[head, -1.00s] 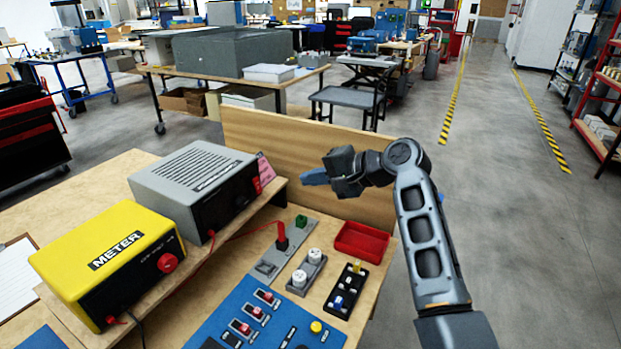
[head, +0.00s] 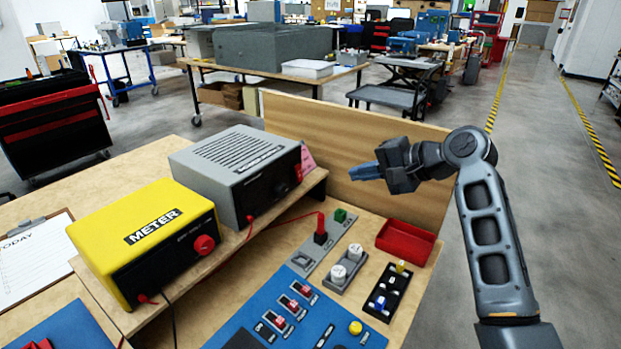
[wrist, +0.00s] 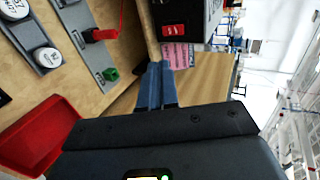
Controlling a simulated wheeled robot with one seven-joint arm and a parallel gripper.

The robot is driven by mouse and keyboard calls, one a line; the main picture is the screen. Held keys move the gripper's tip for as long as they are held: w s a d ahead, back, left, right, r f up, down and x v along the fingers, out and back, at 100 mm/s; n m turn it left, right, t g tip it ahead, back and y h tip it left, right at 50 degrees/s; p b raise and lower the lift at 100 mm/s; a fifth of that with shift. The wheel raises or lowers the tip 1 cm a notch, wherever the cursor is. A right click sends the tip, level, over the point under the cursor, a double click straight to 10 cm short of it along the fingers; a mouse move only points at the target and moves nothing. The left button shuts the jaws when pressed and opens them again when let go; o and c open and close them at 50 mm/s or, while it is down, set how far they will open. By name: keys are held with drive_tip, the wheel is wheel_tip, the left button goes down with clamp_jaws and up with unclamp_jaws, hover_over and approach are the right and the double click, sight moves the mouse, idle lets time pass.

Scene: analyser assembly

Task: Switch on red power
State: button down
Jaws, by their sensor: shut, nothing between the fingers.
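A grey power box (head: 235,165) with a slotted top stands on the raised wooden shelf. Its dark front carries a red switch (head: 298,172) near the right end. The wrist view shows this red rocker switch (wrist: 173,30) close up, above a pink label (wrist: 178,55); I cannot tell which way it is set. My gripper (head: 364,171) is right of the box and apart from it, in front of the wooden back board. In the wrist view its blue fingers (wrist: 155,68) are together and empty, pointing toward the shelf edge beside the label.
A yellow meter (head: 145,240) stands left of the grey box. A red cable runs to a plug (head: 320,230) on a grey strip. A red tray (head: 408,242), white knobs (head: 346,265) and a blue panel (head: 300,320) lie on the bench. The wooden board (head: 340,145) stands behind.

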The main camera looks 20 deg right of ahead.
drive_tip(key=shift+w+a, duration=0.1)
approach(301, 179)
drive_tip(key=x, duration=0.5)
drive_tip(key=shift+f, duration=0.2)
drive_tip(key=shift+p+x, duration=0.3)
drive_tip(key=shift+x, duration=0.5)
drive_tip(key=shift+w+b, duration=0.1)
drive_tip(key=shift+b, duration=0.25)
drive_tip(key=shift+w+a+t+b, duration=0.1)
drive_tip(key=shift+t+b, duration=0.25)
drive_tip(key=shift+t, duration=0.05)
drive_tip(key=shift+r, duration=0.1)
